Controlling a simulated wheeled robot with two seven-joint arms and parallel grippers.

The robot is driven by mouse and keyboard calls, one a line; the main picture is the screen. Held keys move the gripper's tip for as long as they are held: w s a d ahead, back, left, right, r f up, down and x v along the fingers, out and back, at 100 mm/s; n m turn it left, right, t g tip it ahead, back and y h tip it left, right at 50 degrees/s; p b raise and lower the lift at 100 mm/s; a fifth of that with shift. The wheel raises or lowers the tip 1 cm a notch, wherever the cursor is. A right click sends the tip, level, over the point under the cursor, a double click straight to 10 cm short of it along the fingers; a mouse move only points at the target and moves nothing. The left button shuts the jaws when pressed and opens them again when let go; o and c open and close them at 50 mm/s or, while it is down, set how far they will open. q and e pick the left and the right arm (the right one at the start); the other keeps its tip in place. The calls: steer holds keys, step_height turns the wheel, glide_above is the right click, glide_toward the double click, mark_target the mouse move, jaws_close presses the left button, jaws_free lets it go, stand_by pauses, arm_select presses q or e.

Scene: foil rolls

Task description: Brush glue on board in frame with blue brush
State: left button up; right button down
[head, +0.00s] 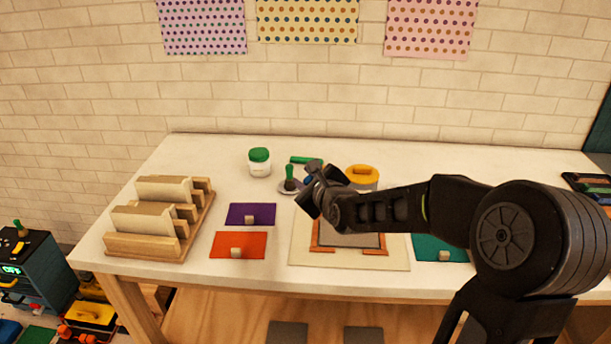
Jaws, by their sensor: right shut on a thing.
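My right gripper (316,192) reaches in from the right over the table. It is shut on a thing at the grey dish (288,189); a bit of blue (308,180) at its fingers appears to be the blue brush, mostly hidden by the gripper. A green-handled tool (289,176) stands upright on the dish. The frame with orange-brown corners (376,251) lies in front on a cream sheet, with the grey board (350,240) inside it. My right arm covers the back part of the frame. My left gripper is out of view.
A green-lidded white jar (259,164) and a yellow-lidded tin (361,175) stand at the back. Purple (238,214), orange (224,245) and teal (428,245) mats carry small blocks. A wooden rack (150,244) stands at left. The back left tabletop is clear.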

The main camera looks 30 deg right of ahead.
steer(key=shift+f+b, duration=0.5)
steer(key=shift+f, duration=1.35)
